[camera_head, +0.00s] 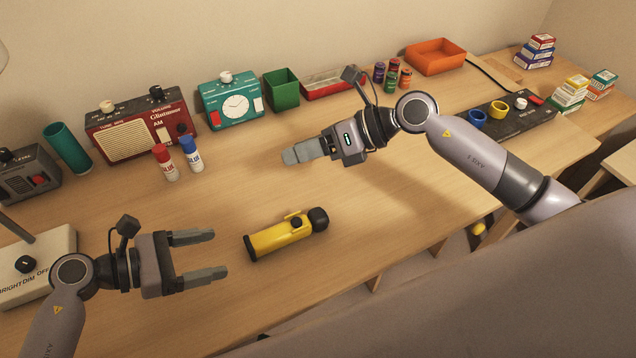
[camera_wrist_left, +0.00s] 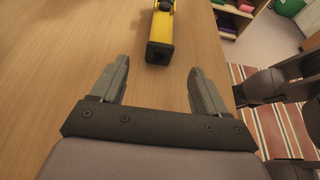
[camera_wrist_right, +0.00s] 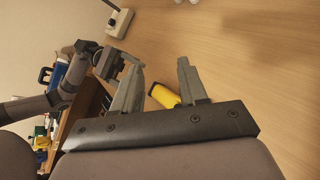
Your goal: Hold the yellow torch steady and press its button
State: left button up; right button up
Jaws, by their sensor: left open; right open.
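The yellow torch (camera_head: 277,238) lies on its side on the desk near the front edge, with a black head at its right end and a black button on its upper side. My left gripper (camera_head: 214,254) is open and empty to the left of the torch, apart from it; the torch's tail end (camera_wrist_left: 158,50) shows ahead of its fingers in the left wrist view. My right gripper (camera_head: 290,156) is open above the desk, behind the torch. In the right wrist view part of the torch (camera_wrist_right: 163,96) shows between the fingers, farther off, and the rest is hidden.
A lamp base (camera_head: 40,262) stands at the left. A red glue stick (camera_head: 165,163) and a blue one (camera_head: 192,155) stand behind the torch. A red radio (camera_head: 140,130), a teal clock (camera_head: 231,103) and containers line the wall. The desk around the torch is clear.

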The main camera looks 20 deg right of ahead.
aim_at(246, 256)
pick_arm(q)
jog(key=shift+x, duration=3.6)
pick_arm(e)
jog(key=s+f+n+g+h, duration=0.1)
jog(key=s+n+g+h, duration=0.2)
jog(key=s+n+h, duration=0.2)
jog(key=shift+s+f+n+h, duration=0.3)
jog(key=shift+s+h, duration=0.7)
jog(key=shift+h, duration=0.6)
jog(key=shift+a, duration=0.1)
pick_arm(q)
jog(key=c, duration=1.3)
jog(key=shift+o, duration=0.2)
pick_arm(e)
grip_shut()
